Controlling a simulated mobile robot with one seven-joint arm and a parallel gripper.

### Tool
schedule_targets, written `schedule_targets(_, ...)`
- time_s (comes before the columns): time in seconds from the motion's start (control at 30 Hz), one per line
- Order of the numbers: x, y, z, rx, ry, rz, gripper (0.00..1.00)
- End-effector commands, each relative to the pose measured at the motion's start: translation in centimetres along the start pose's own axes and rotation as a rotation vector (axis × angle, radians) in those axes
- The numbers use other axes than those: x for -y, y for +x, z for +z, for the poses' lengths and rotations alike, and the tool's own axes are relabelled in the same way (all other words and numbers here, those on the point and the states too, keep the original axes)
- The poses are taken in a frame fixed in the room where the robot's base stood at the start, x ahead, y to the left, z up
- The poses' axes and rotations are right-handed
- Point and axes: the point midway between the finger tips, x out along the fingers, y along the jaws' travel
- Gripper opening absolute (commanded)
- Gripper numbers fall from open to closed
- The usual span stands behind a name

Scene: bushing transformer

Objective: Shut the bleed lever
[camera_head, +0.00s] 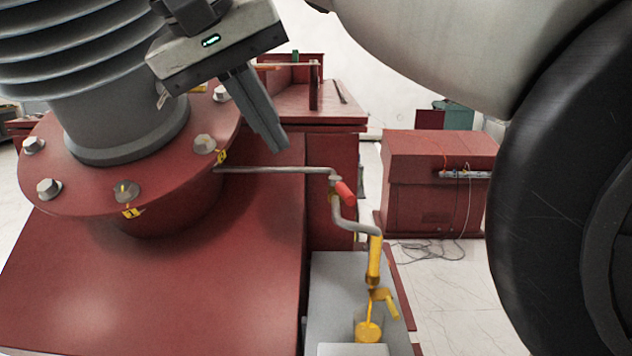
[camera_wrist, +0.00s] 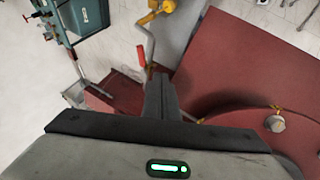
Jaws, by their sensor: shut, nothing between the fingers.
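A small lever with a red handle (camera_head: 345,192), which I take as the bleed lever, sits on a bent grey pipe (camera_head: 280,170) coming out from the red flange (camera_head: 75,215). The handle slants down to the right from the pipe. It also shows in the wrist view (camera_wrist: 141,55), just beyond and left of my fingertips. My gripper (camera_head: 279,146) is shut and empty, pointing down, up and to the left of the lever and apart from it in the head view. Its closed fingers show in the wrist view (camera_wrist: 158,80) and hide part of the pipe.
Below the lever, the pipe ends in a yellow fitting (camera_head: 375,262) above a grey box (camera_head: 340,270). The grey ribbed bushing (camera_head: 115,125) stands close left of my gripper. Bolts ring the flange. A red cabinet (camera_head: 438,185) stands on the floor behind, right.

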Motion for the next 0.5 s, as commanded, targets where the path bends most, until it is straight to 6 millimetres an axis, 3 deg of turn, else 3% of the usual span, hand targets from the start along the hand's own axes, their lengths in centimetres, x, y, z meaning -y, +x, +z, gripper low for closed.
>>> schedule_targets(0.5, -0.3, 9.9, 0.1, 0.002, 0.001, -0.001, 0.0)
